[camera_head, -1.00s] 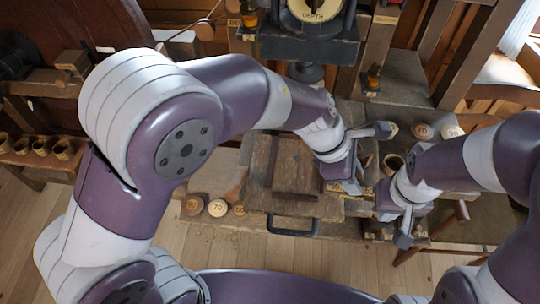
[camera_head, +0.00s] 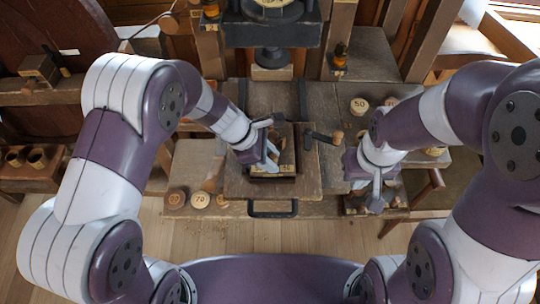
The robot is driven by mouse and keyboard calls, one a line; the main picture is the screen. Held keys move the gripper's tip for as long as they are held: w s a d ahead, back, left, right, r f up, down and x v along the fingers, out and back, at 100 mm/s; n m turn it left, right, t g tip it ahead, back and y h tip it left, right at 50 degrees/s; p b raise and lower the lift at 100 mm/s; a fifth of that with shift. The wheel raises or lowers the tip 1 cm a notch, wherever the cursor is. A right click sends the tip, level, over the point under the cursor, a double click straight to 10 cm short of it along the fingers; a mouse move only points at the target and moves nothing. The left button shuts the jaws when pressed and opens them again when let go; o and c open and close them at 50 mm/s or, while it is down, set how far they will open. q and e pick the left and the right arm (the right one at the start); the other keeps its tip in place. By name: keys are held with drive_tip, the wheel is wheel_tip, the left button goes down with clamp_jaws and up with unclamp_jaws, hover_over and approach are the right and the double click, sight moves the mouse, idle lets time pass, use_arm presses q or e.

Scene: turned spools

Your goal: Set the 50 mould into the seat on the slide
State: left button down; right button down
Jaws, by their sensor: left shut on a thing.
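The slide (camera_head: 239,187) is a wooden board with a black handle (camera_head: 272,213) at its front edge, in the middle of the head view. My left gripper (camera_head: 270,162) is over the slide, shut on the 50 mould (camera_head: 285,166), a brown wooden block with a pale label strip. The gripper covers much of the mould. The mould is at the seat, whose dark edge shows under it; I cannot tell whether it is fully down in it. My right gripper (camera_head: 376,201) is to the right, over the bench's front edge; its jaw opening is unclear.
A press (camera_head: 271,30) stands behind the slide. A dark tool (camera_head: 322,137) lies right of the slide. Round pieces marked 50 (camera_head: 360,105) and 70 (camera_head: 200,200) lie on the bench at the back right and front left. Cups (camera_head: 38,158) stand on a low shelf at far left.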

use_arm(q)
drive_tip(key=shift+w, duration=0.1)
drive_tip(key=c, duration=0.8)
unclamp_jaws()
drive_tip(key=b+v, duration=0.1)
drive_tip(key=v, duration=1.1)
